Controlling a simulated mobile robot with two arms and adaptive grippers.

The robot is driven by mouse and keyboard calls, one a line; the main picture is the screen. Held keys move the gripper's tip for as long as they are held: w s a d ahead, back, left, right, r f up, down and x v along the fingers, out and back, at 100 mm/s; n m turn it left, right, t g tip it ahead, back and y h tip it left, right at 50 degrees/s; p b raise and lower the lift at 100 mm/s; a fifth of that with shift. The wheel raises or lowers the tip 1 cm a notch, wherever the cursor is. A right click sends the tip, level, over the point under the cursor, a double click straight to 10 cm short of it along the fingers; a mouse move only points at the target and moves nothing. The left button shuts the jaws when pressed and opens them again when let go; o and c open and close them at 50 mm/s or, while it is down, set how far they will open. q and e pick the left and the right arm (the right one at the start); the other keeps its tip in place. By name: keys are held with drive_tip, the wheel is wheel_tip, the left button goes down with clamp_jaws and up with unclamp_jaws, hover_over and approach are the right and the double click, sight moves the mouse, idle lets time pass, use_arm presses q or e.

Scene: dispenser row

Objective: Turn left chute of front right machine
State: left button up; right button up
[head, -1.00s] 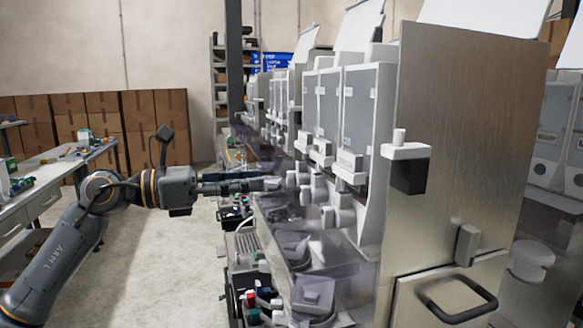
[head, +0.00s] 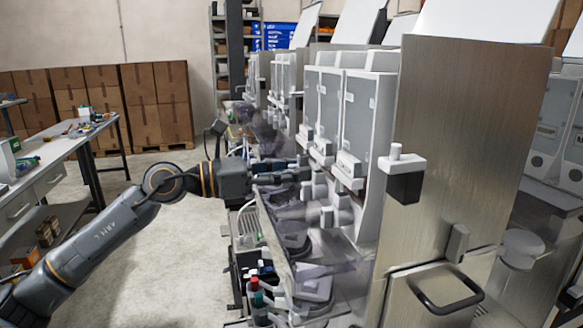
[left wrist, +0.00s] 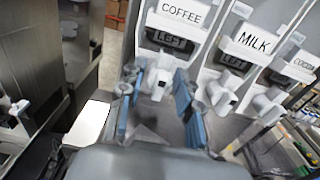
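The front right machine (head: 368,105) has a row of white chutes below its canisters. In the left wrist view, the leftmost chute (left wrist: 157,78) sits under the COFFEE label (left wrist: 182,12). A second chute (left wrist: 219,93) is under MILK and a third (left wrist: 266,103) under COCOA. My left gripper (left wrist: 157,90) is open, with one blue finger on each side of the COFFEE chute and visible gaps between. In the head view, the left gripper (head: 303,172) reaches in at the far end of the chute row, partly hiding that chute. The right gripper does not show.
A transparent panel (head: 275,240) stands tilted in front of the machine below the gripper. A metal side panel with a black handle (head: 445,290) closes off the right.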

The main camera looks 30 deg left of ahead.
use_arm(q)
clamp_jaws()
